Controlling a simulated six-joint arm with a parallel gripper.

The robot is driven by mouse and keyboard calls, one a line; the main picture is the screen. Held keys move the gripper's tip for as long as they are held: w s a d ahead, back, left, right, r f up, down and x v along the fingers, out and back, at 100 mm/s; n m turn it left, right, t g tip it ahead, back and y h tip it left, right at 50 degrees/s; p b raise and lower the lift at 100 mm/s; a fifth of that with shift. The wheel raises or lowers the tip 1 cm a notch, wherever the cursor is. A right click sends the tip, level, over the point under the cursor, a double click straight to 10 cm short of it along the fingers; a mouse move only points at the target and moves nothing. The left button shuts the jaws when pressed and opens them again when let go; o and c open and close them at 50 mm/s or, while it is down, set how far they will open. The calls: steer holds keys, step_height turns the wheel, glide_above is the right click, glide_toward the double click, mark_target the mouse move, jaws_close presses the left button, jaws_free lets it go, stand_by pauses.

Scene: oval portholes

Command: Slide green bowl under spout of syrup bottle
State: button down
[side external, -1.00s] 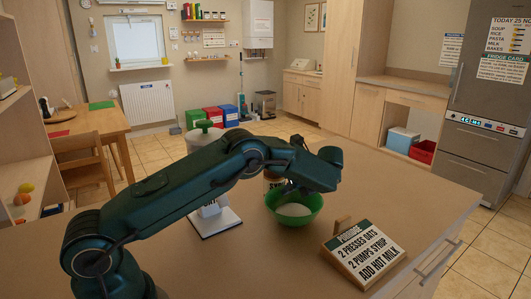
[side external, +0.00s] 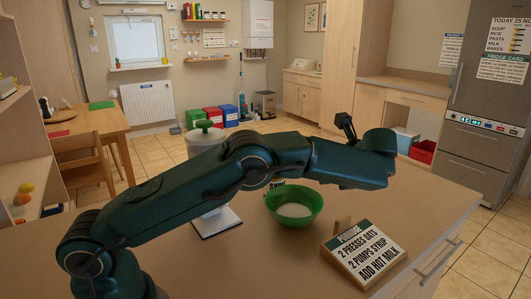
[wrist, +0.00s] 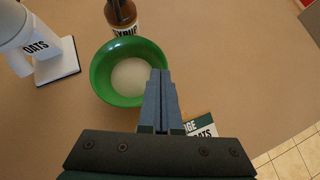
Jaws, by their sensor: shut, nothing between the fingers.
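The green bowl (side external: 295,221) stands upright on the counter in the side view, with pale contents inside. It also shows in the wrist view (wrist: 100,72). The brown syrup bottle (wrist: 122,14) stands close beside the bowl's far rim in the wrist view, cut off by the frame's top. Its spout is not visible. In the side view my arm hides most of the bottle; part of its label (side external: 277,183) shows. My gripper (wrist: 160,75) is shut and empty. In the wrist view its fingertips overlap the bowl's right side; the height gap is unclear.
A white oats dispenser (wrist: 56,62) stands left of the bowl. A porridge recipe sign (side external: 364,250) stands on the counter to the right of the bowl, near the counter's right edge. The counter in front of the bowl is clear.

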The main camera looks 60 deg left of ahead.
steer(key=w+d+r+m+t, duration=0.3)
steer(key=w+r+m+t, duration=0.15)
steer(key=w+m, duration=0.3)
steer(key=w+d+r+m+t+h, duration=0.1)
steer(key=d+r+m+t+h, duration=0.25)
steer(key=m, duration=0.55)
steer(key=w+d+r+m+t+h, duration=0.1)
steer(key=w+d+m+t+h, duration=0.1)
steer(key=d+m+h, duration=0.55)
steer(key=s+a+f+m+g, duration=0.2)
steer(key=s+f+m+g, duration=0.55)
steer(key=s+m, duration=0.7)
steer(key=s+a+f+m+g+y, duration=0.25)
steer(key=s+a+m+y, duration=0.2)
steer(key=s+a, duration=0.85)
steer(key=shift+g+h, duration=0.35)
steer(key=shift+g, duration=0.15)
steer(key=x, duration=1)
steer(key=shift+w+d, duration=0.3)
steer(key=shift+w, duration=0.05)
steer(key=shift+w+a+r, duration=0.1)
steer(key=shift+w+a, duration=0.2)
steer(key=shift+w, duration=0.2)
steer(key=shift+w+a+r, duration=0.1)
steer(key=shift+w+a, duration=0.15)
steer(key=shift+w, duration=0.3)
steer(key=shift+w+a, duration=0.4)
steer(key=shift+w, duration=0.3)
